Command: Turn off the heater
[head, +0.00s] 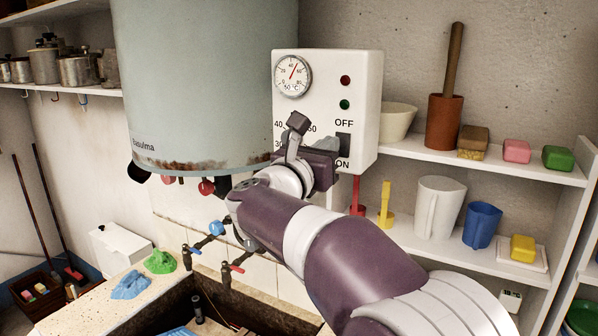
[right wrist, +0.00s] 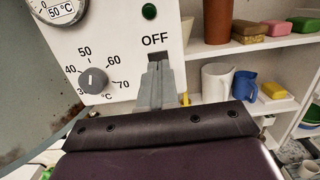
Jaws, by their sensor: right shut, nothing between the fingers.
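The heater is a pale grey-green tank (head: 205,75) with a white control box (head: 325,65) on its right side. The box has a round gauge (head: 292,73), a red light (head: 345,80) and a green light (head: 345,104). The dark switch (head: 344,143) sits between the labels OFF above and ON below. My right gripper (head: 332,153) is at the switch, fingers shut and empty. In the right wrist view its fingertips (right wrist: 157,72) overlap the switch slot just under OFF and hide most of it; contact is unclear. The temperature knob (right wrist: 93,80) is to their left. My left gripper is out of view.
Wall shelves (head: 480,158) at right hold a bowl, a brown pot, soaps, a white jug (head: 438,207) and a blue cup (head: 482,225). Taps (head: 232,268) and the stone trough (head: 75,312) lie below the tank. Metal pots stand on the left shelf (head: 65,90).

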